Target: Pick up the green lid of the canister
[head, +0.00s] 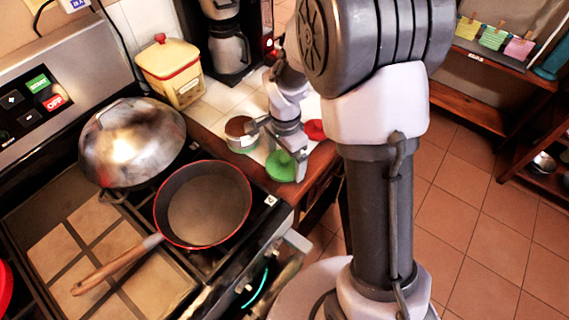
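The green lid (281,167) lies on the white counter tiles near the counter's front corner. A small canister (240,136) with a brownish top and a pale body stands to its upper left. My gripper (276,153) is above the counter beside the lid, with its two fingers spread apart. One finger points toward the canister and the other comes down at the lid's right edge. I see nothing between the fingers, and I cannot tell whether the right finger touches the lid. The gripper hides a little of the lid's upper right.
A red lid (314,130) lies just right of my gripper. A yellow container (172,72) and a coffee maker (228,40) stand behind. A red-rimmed pan (205,203) and a domed metal pot (133,143) sit on the stove at left. The tiled floor (480,230) is clear.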

